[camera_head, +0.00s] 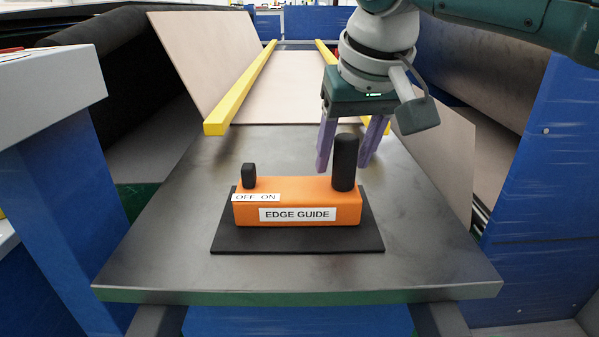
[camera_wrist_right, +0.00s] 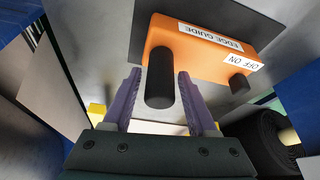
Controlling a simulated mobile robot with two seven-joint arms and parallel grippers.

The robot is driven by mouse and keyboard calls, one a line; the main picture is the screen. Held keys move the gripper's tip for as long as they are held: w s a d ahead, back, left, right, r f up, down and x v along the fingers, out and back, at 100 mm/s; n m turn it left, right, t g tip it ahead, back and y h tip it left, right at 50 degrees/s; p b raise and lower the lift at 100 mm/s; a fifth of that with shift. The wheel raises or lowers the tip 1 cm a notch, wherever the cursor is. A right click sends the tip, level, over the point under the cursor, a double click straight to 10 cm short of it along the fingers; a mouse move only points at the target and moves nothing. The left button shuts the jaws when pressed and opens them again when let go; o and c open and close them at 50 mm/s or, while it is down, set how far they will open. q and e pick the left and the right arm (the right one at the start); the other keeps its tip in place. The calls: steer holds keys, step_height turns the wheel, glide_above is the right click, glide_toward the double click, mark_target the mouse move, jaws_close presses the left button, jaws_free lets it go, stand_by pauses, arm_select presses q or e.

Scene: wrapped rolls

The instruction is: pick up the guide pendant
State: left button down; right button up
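The guide pendant is an orange box (camera_head: 297,195) labelled "EDGE GUIDE", with a small black switch (camera_head: 249,176) by "OFF ON" on its left and a tall black post (camera_head: 345,162) on its right. It lies on a black mat (camera_head: 300,245). My right gripper (camera_head: 346,160) points down, its purple fingers open, just behind or around the post. In the right wrist view the post (camera_wrist_right: 160,80) shows between the two spread fingers, with a gap on each side. The orange box (camera_wrist_right: 195,52) is beyond them. My left gripper is not in view.
The mat rests on a grey metal table (camera_head: 440,270) with bare room around it. Yellow rails (camera_head: 240,88) run along the back on both sides. Blue structures (camera_head: 540,190) stand to the right and left. A dark roll (camera_wrist_right: 262,140) shows in the right wrist view.

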jaws_close()
stand_by(1.1)
